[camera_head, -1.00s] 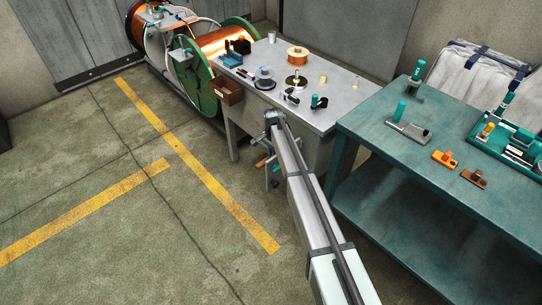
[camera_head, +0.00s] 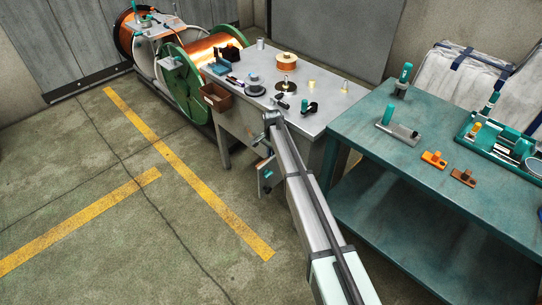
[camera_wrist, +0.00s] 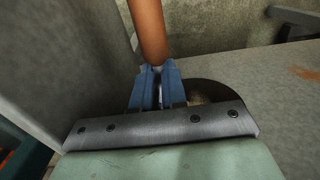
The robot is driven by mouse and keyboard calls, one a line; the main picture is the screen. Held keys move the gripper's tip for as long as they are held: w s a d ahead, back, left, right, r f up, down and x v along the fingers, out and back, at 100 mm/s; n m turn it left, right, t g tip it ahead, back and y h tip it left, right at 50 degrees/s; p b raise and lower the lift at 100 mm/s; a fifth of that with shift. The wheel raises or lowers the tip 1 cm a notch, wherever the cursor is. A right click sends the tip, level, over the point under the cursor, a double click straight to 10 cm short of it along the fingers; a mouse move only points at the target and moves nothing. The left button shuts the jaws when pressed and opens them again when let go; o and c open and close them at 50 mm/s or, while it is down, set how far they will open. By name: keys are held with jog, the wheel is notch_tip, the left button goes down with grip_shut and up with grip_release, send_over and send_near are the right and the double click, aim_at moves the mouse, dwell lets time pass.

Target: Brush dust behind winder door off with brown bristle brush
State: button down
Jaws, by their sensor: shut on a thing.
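My gripper shows in the wrist view (camera_wrist: 156,72) with blue fingers shut on a brown-orange round handle (camera_wrist: 152,28), which I take to be the brush's. The bristles are not clearly seen. A small tan patch (camera_wrist: 200,99) shows in a dark gap beside the fingers; I cannot tell if it is bristle or dust. In the head view the arm's end is low at the front of the grey winder bench (camera_head: 238,122), beside a small grey door panel (camera_head: 268,174) with a teal handle. The space behind the door is hidden.
A green-flanged copper reel (camera_head: 185,88) stands behind left. A brown box (camera_head: 216,98) is on the bench's left side. A teal table (camera_head: 365,134) with tools stands close on the right. Grey surfaces (camera_wrist: 60,60) crowd the gripper in the wrist view. The floor at left is clear.

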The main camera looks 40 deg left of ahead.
jog(key=shift+w, duration=0.65)
jog(key=shift+w, duration=0.2)
jog(key=shift+s, duration=0.4)
dwell(1.2)
jog(key=shift+w, duration=0.2)
jog(key=shift+a, duration=0.1)
dwell(0.3)
jog(key=a, duration=0.7)
jog(key=shift+s+a, duration=0.2)
jog(key=shift+s, duration=0.1)
dwell(0.6)
